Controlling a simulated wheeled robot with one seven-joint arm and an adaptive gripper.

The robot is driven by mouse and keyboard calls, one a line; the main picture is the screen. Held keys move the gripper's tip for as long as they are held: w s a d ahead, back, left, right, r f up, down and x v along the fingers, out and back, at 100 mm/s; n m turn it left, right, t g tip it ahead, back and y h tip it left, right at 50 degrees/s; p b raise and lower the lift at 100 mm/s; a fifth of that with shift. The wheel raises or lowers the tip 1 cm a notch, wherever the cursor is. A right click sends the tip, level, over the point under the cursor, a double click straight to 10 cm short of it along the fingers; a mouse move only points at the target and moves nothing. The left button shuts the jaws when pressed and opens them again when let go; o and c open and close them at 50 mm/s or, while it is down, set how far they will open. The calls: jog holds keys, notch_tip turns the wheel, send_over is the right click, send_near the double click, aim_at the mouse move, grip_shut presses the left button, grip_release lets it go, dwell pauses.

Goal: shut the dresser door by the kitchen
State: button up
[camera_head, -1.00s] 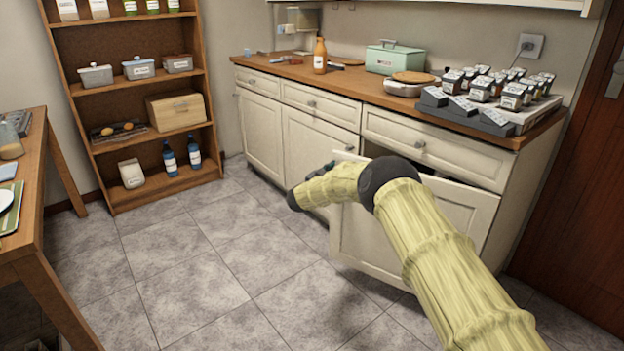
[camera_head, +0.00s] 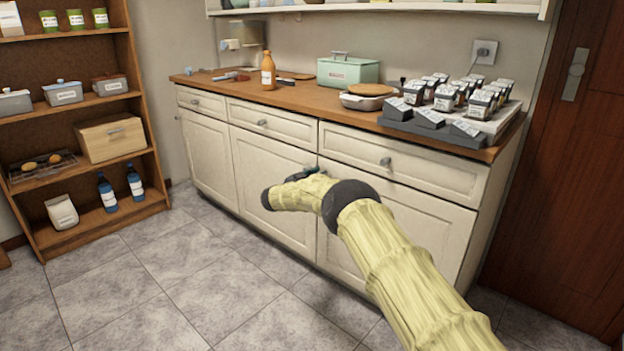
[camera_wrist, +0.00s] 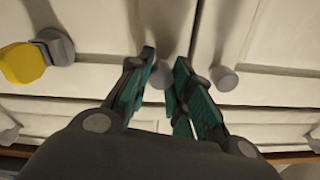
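The dresser door (camera_head: 442,228) is the right-hand cream door under the right drawer. It looks flush with the cabinet front, with no visible gap, though my arm covers part of it. My gripper (camera_head: 304,173) is at the cabinet front near where the right and middle doors meet. In the wrist view my gripper (camera_wrist: 165,58) has its two teal fingers apart, with a round grey knob (camera_wrist: 159,77) showing between them. I cannot tell whether the fingers touch it. A second knob (camera_wrist: 224,78) is beside the right finger.
The dresser top (camera_head: 318,98) holds a green box (camera_head: 348,72), an orange bottle (camera_head: 268,72) and a rack of jars (camera_head: 455,110). An open shelf (camera_head: 75,105) stands at left. A dark wooden door (camera_head: 560,170) is at right. The tiled floor (camera_head: 190,265) is clear.

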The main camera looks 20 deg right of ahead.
jog(key=o, duration=0.4)
jog(key=shift+o, duration=0.2)
jog(key=shift+a, duration=0.2)
jog(key=shift+s, duration=0.1)
jog(key=v, duration=1.2)
